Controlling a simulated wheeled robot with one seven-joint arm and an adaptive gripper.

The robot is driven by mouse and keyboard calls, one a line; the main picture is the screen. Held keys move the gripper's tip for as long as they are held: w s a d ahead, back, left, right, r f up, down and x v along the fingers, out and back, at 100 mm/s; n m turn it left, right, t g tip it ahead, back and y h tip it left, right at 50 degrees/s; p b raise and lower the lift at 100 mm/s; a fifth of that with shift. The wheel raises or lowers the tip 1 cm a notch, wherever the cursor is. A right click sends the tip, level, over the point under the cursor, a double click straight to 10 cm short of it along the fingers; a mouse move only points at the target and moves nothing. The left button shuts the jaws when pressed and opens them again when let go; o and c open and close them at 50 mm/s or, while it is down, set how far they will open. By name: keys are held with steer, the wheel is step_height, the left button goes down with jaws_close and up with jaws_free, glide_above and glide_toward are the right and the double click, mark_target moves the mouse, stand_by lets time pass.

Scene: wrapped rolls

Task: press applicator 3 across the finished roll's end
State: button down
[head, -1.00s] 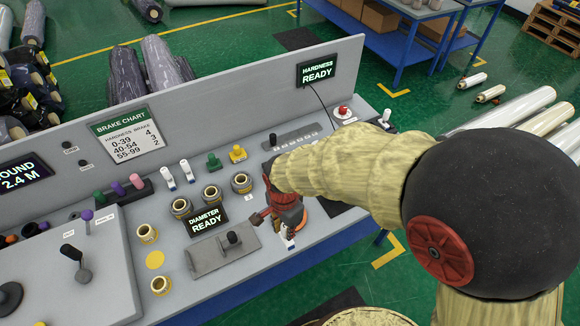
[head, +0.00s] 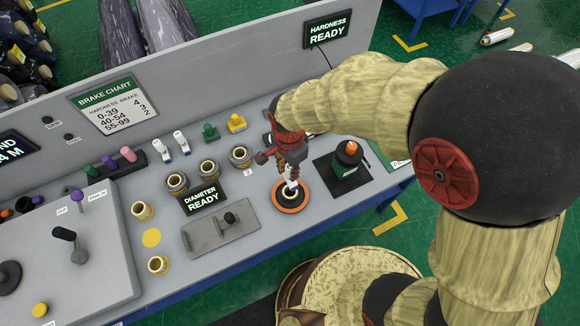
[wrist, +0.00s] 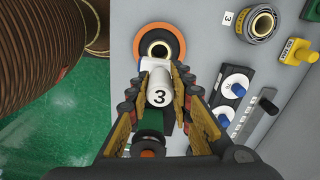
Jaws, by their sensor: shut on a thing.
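Applicator 3 (wrist: 160,92) is white with a black "3" on its face. In the wrist view it sits between the fingers of my gripper (wrist: 158,100), which is shut on it. In the head view my gripper (head: 290,165) points down over the console, and the applicator's white end (head: 289,188) shows below it. A round black disc with an orange rim and a brass ring (head: 291,209) lies under it; it also shows in the wrist view (wrist: 178,36). I cannot tell whether the applicator touches the disc. I cannot make out the finished roll for certain.
Brass collars (head: 177,183) stand left of my gripper, near the "DIAMETER READY" display (head: 203,198). The console's back panel (head: 230,75) rises behind.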

mark_target(290, 181)
steer(key=shift+f+b, duration=2.25)
steer(key=shift+f, duration=1.5)
steer(key=shift+f+b, duration=0.45)
steer(key=shift+f, duration=0.25)
steer(key=shift+s+f, duration=0.15)
steer(key=shift+r+p, duration=3.1)
steer(key=shift+r, duration=1.05)
